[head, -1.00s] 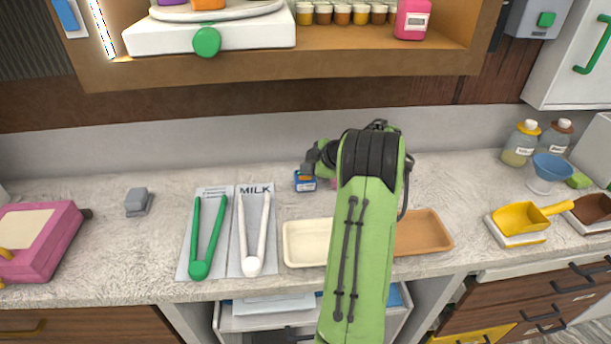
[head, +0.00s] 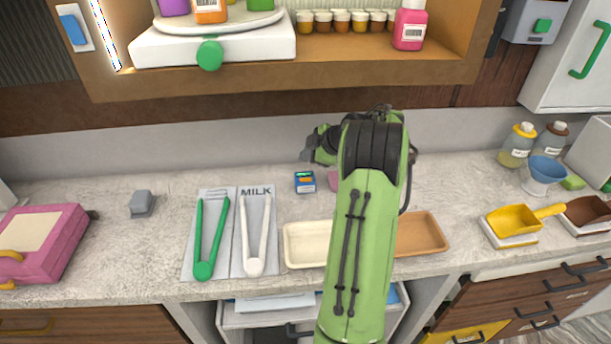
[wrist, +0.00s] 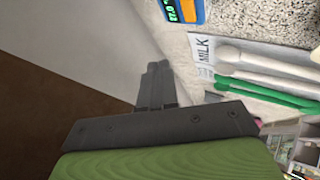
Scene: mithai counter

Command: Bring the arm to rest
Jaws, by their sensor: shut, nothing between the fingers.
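My gripper shows in the wrist view (wrist: 157,85) with its dark fingers together and nothing between them. In the head view my green arm reaches over the middle of the counter, and its dark wrist end (head: 318,148) points left, above and behind a small blue device (head: 305,182). The fingertips cannot be made out there. The blue device also shows at the top of the wrist view (wrist: 185,10), apart from the fingers. My arm hides the space between the cream tray (head: 308,244) and the brown tray (head: 420,233).
White tongs (head: 254,240) and green tongs (head: 208,240) lie on mats at left. A pink box (head: 40,245) stands far left. A yellow scoop (head: 515,222), a blue bowl (head: 548,170) and bottles are at right. A wooden shelf (head: 280,75) overhangs the back. A drawer below stands open.

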